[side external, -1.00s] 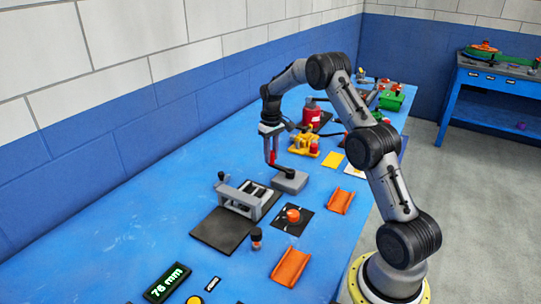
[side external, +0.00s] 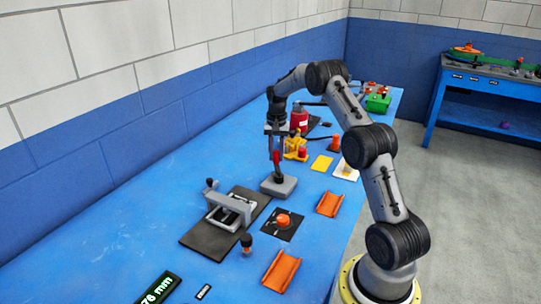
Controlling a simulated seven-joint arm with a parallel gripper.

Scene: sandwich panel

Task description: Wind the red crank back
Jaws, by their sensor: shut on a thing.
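My gripper (side external: 276,160) is shut on the red crank handle (side external: 276,157), which stands upright above a low grey block (side external: 285,188). The dark crank arm between handle and block is mostly hidden by my fingers and small in the view. Left of the block, a grey frame (side external: 238,212) with rails sits on a black plate (side external: 205,240). A dark display (side external: 158,288) with green digits, which seem to read 76 mm, lies at the bottom edge and is partly cut off.
An orange knob (side external: 283,220) on a black square, a black-topped peg (side external: 246,243) and two orange trays (side external: 281,270) (side external: 329,204) lie in front. A yellow device (side external: 295,148) and red canister (side external: 299,121) stand close behind my gripper. The bench's left side is clear.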

